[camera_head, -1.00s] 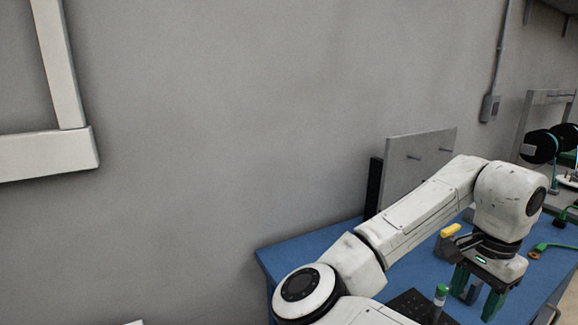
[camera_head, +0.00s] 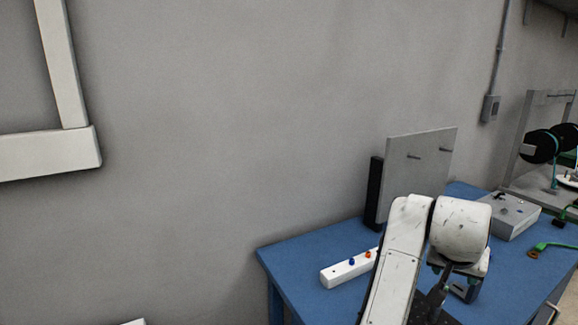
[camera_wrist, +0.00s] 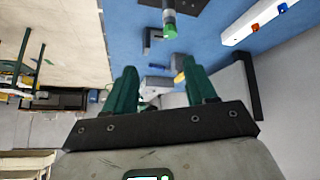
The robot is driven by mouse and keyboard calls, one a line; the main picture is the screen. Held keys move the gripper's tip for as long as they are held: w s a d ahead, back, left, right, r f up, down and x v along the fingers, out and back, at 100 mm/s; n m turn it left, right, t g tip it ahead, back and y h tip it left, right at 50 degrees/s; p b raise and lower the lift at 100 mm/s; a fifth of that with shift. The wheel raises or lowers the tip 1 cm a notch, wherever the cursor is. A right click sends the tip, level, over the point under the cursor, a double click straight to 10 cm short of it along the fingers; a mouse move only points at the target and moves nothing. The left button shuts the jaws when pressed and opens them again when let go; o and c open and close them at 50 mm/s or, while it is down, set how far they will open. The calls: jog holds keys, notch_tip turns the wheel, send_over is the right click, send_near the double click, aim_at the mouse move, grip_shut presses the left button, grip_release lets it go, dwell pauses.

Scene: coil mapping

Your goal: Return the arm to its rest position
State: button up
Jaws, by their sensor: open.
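My arm (camera_head: 400,250) is white and bent over the blue table (camera_head: 300,262), its wrist at the table's middle in the head view. My gripper (camera_wrist: 161,90) has two green fingers set wide apart in the wrist view, with nothing held between them. In the head view the fingers are mostly hidden behind my wrist. A green-capped tool (camera_wrist: 169,22) stands beyond the fingers in the wrist view, apart from them.
A white strip (camera_head: 348,270) with blue and orange knobs lies left of my arm. A grey upright panel (camera_head: 420,165) and black post (camera_head: 373,192) stand behind. A grey box (camera_head: 512,217) and green-handled tool (camera_head: 548,247) are at right. A wall closes the back.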

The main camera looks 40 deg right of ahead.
jog(key=w+a+f+n+t+y, duration=0.1)
jog(key=w+a+f+n, duration=0.1)
jog(key=a+f+n, duration=0.2)
jog(key=w+a+f+n+t+y, duration=0.1)
jog(key=w+a+f+n+t, duration=0.1)
jog(key=a+f, duration=0.4)
jog(key=w+a+f+n+t+y, duration=0.1)
jog(key=w+a+f+n, duration=0.3)
jog(key=a, duration=0.6)
jog(key=shift+w+f+n+t+y, duration=0.15)
jog(key=shift+f+n+t+y, duration=0.2)
jog(key=shift+n, duration=0.3)
jog(key=shift+w+f+n+t+y, duration=0.1)
jog(key=shift+f+n+t, duration=0.05)
jog(key=shift+f+n, duration=0.4)
jog(key=s+a+f+n+y, duration=0.35)
jog(key=a+f, duration=0.25)
jog(key=a, duration=0.6)
jog(key=s+d+f+m+g, duration=0.1)
jog(key=s+f+g, duration=0.3)
jog(key=s, duration=0.7)
notch_tip(320, 180, down, 2)
jog(key=shift+d+g, duration=0.3)
jog(key=shift+d, duration=0.2)
jog(key=shift+w, duration=0.1)
